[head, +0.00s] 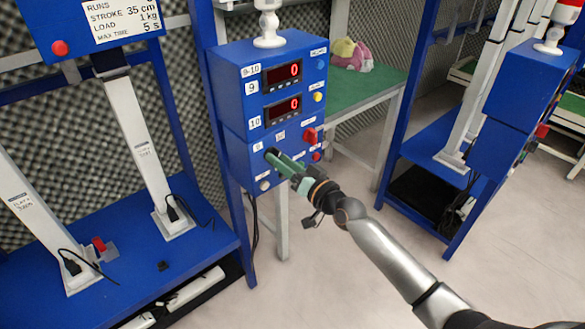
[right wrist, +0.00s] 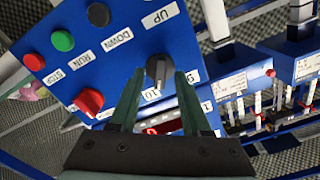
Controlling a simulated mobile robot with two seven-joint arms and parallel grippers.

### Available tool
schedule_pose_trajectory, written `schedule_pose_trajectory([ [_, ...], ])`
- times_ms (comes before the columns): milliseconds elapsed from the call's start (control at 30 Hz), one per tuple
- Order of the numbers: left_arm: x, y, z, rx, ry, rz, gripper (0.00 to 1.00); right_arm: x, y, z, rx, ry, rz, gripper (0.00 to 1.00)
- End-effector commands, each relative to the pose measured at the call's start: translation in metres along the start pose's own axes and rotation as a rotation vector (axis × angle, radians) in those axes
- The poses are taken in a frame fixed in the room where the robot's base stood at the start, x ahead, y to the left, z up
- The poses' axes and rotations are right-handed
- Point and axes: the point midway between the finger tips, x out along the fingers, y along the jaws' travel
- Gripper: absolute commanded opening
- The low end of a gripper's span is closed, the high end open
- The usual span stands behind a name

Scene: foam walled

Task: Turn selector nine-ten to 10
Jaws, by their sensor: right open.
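The blue control box (head: 240,119) carries two red displays marked 9 and 10. In the right wrist view a dark selector knob (right wrist: 159,70) sits on its face, with labels 9 and 10 beside it. My right gripper (head: 272,156) reaches the lower left of the box face and hides the knob in the head view. In the right wrist view its open green fingers (right wrist: 158,84) stand on either side of the knob. I cannot tell whether they touch it, nor clearly which number it points to. My left gripper is not in view.
A red switch (right wrist: 88,102) sits near the knob, with a row of round buttons (right wrist: 62,41) beyond it. A blue rack with white actuators (head: 140,148) stands left. Another blue box (head: 525,95) stands right. A green-topped table (head: 350,92) is behind.

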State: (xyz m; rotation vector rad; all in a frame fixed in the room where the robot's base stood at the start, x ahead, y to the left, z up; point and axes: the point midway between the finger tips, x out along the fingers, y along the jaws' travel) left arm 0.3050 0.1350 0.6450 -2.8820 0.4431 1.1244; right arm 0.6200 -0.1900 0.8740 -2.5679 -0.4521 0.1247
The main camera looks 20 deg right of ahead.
Motion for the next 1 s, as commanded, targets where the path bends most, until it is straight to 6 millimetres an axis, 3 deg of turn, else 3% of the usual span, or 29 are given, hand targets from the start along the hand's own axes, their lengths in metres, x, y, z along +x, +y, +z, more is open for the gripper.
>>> schedule_pose_trajectory([
  [333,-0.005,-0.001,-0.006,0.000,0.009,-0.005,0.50,-0.054,0.000,0.000,-0.002,-0.003,0.002,0.47],
  [600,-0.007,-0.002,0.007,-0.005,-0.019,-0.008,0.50,-0.101,0.000,0.001,-0.001,-0.003,0.001,0.47],
  [800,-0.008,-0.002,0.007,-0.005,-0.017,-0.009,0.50,-0.118,0.000,0.000,-0.001,-0.001,0.000,0.47],
  [1000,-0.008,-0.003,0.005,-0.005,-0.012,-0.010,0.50,-0.123,0.000,0.000,0.001,0.001,0.000,0.47],
])
